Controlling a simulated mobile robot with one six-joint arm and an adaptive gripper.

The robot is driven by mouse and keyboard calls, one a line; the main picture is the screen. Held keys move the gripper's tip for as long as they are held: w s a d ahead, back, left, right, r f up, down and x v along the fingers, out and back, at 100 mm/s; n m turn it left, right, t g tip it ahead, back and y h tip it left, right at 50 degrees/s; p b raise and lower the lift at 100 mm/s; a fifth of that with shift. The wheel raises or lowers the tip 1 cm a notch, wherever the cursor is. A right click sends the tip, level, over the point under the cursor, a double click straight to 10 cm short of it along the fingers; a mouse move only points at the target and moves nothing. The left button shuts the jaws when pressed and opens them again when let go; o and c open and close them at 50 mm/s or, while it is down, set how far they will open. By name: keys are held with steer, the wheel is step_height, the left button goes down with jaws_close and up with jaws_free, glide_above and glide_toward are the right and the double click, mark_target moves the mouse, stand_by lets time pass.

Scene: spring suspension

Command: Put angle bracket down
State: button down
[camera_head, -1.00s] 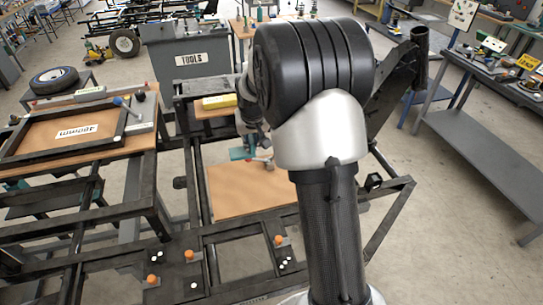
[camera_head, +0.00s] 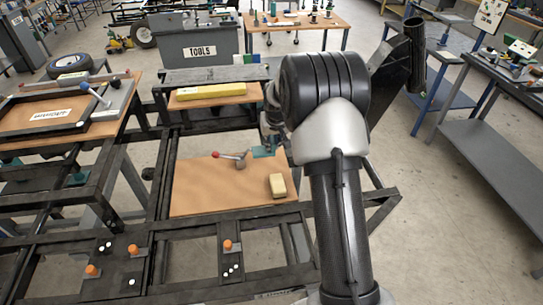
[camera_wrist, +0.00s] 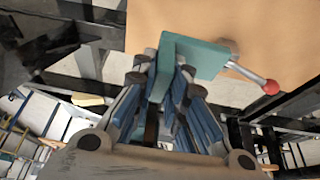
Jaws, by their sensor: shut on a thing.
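The angle bracket is a teal L-shaped piece. In the wrist view the bracket (camera_wrist: 200,58) sits between the blue-padded fingers of my gripper (camera_wrist: 165,80), which are shut on it. In the head view the bracket (camera_head: 263,151) shows as a small teal patch over the far right part of a tan board (camera_head: 205,195). My gripper (camera_head: 271,138) is partly hidden there behind my arm. I cannot tell whether the bracket touches the board.
A red-knobbed lever (camera_head: 232,158) is on the board, left of the bracket. A cream block (camera_head: 277,186) stands at the board's right. A yellow bar (camera_head: 211,91) lies on a shelf behind. Dark frame rails (camera_head: 190,225) surround the board. Its front left area is clear.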

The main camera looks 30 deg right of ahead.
step_height(320, 180, down, 8)
steer(key=shift+r+b, duration=0.15)
steer(key=shift+b, duration=0.7)
steer(key=shift+w+d+r, duration=0.1)
steer(key=shift+w+d, duration=0.15)
steer(key=shift+w, duration=0.3)
steer(key=w, duration=0.1)
steer(key=w+b, duration=0.1)
steer(key=w, duration=0.1)
steer(key=shift+d, duration=0.4)
steer(key=shift+s+f+b, duration=0.1)
steer(key=shift+f+b, duration=0.2)
steer(key=shift+f, duration=0.3)
steer(key=shift+r, duration=0.1)
steer(key=shift+f, duration=0.25)
steer(key=c, duration=1.6)
jaws_free()
